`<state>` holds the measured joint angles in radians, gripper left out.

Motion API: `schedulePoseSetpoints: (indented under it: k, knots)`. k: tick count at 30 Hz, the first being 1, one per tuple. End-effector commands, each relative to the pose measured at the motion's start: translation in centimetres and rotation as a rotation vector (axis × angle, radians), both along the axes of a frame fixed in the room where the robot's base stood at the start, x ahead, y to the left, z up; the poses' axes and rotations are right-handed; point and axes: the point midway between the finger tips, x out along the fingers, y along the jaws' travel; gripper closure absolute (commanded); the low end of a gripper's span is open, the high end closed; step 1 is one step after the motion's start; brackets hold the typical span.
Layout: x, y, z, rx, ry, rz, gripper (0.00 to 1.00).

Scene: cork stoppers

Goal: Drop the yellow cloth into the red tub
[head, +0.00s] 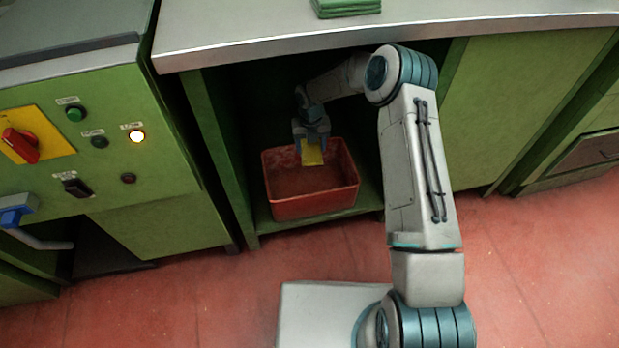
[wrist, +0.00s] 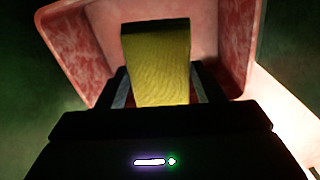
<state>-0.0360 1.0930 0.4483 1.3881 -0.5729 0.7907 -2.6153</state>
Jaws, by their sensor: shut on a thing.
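The yellow cloth (head: 312,154) hangs from my gripper (head: 311,138) over the back part of the red tub (head: 313,206). In the wrist view the yellow cloth (wrist: 158,68) sits between the fingers of my gripper (wrist: 160,92), which is shut on it. The red tub (wrist: 238,40) spreads out beyond the cloth in that view. The tub stands on the low shelf inside the open green cabinet, and its visible inside looks empty. The cloth appears above the tub's floor; I cannot tell how far above.
The steel counter top (head: 400,30) overhangs the cabinet opening, with a folded green cloth (head: 346,7) on it. A green cabinet side panel (head: 222,150) stands left of the tub. A control panel (head: 85,140) with knobs and a lit lamp is at the left. The red floor (head: 540,260) is clear at the right.

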Motion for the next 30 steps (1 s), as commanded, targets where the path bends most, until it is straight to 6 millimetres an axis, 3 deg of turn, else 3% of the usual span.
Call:
schedulePoseSetpoints:
  k: [15, 25, 26, 27, 28, 30]
  knots:
    - [0.0, 0.0, -5.4, 0.0, 0.001, -0.002, 0.61]
    - [0.0, -0.1, -5.7, 0.0, 0.0, -0.004, 0.61]
    - [0.0, -0.1, -5.7, 0.0, 0.0, -0.004, 0.36]
    - [0.0, -0.1, -5.7, 0.0, 0.0, -0.004, 0.25]
    - [0.0, -0.1, -5.7, 0.0, 0.0, -0.004, 0.17]
    - [0.0, -0.1, -5.7, 0.0, 0.0, -0.004, 0.14]
